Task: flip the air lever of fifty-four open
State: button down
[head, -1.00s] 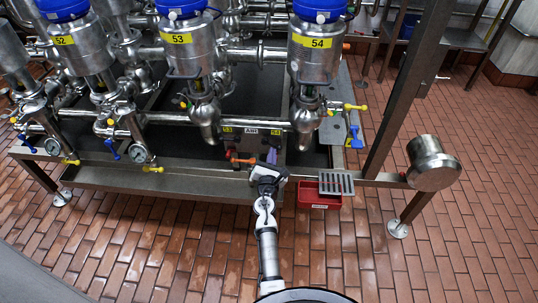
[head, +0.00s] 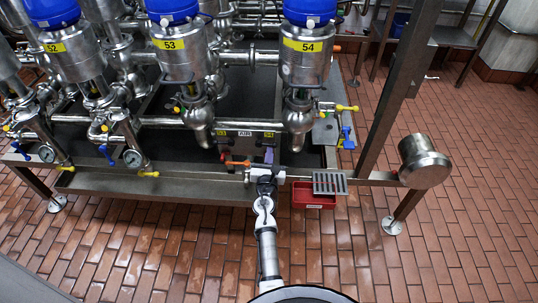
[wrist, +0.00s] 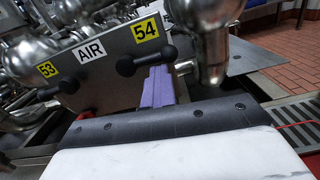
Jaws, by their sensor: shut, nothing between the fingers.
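The air panel (wrist: 110,62) fills the middle of the wrist view, with yellow labels 53 and 54 and a white AIR label. The gripper also shows in the head view (head: 269,155).
The similar black lever of 53 (wrist: 52,90) is left on the panel. A steel pipe body (wrist: 210,55) stands close right of the fingers. In the head view, an orange handle (head: 238,163) is left of my gripper, and a red bin (head: 313,195) under a grate is right.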

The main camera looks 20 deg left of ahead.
jog(key=shift+d, duration=0.15)
jog(key=v, duration=0.7)
jog(key=shift+s, duration=0.3)
dwell(0.4)
